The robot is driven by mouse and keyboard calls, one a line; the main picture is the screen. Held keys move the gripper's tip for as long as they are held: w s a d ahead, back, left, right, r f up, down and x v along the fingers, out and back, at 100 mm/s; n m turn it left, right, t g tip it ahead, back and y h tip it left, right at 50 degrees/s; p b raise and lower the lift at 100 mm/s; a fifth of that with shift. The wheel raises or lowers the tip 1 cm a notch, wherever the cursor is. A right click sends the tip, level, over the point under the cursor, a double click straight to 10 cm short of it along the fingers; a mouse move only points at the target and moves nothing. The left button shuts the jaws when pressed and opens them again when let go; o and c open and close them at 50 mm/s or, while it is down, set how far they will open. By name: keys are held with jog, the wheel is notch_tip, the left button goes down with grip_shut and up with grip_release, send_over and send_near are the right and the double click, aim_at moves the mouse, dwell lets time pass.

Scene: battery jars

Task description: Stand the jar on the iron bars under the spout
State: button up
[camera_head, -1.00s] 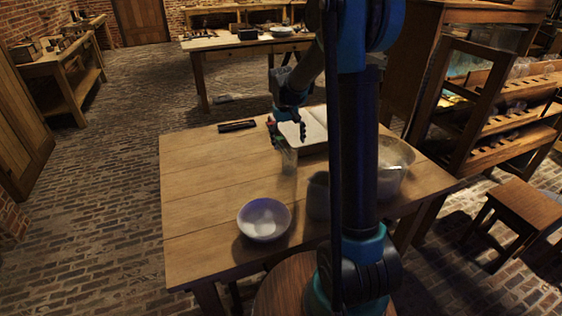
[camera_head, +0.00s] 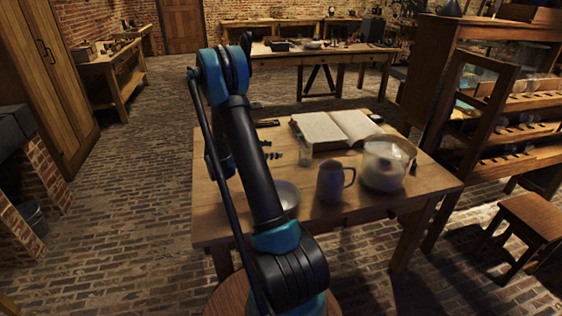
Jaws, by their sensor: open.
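A larger glass jar (camera_head: 388,165), with something pale low inside, stands at the table's right side. My gripper (camera_head: 273,150) is just left of the small jar, partly hidden behind my arm. Its dark fingers are open, and I see nothing between them. I cannot make out any iron bars or a spout in this view.
A grey mug (camera_head: 331,183) and a bowl (camera_head: 288,197), partly behind my arm, stand on the table (camera_head: 350,215). An open book (camera_head: 335,130) lies at the back. A stool (camera_head: 532,215) stands right. A brick structure with a dark slab (camera_head: 12,125) is at the left edge.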

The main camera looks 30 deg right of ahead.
aim_at(300, 147)
jog(key=x, duration=1)
jog(key=shift+d, duration=0.45)
jog(key=shift+x, duration=2.9)
jog(key=shift+s+r, duration=0.1)
jog(key=shift+r, duration=0.05)
jog(key=c, duration=1.5)
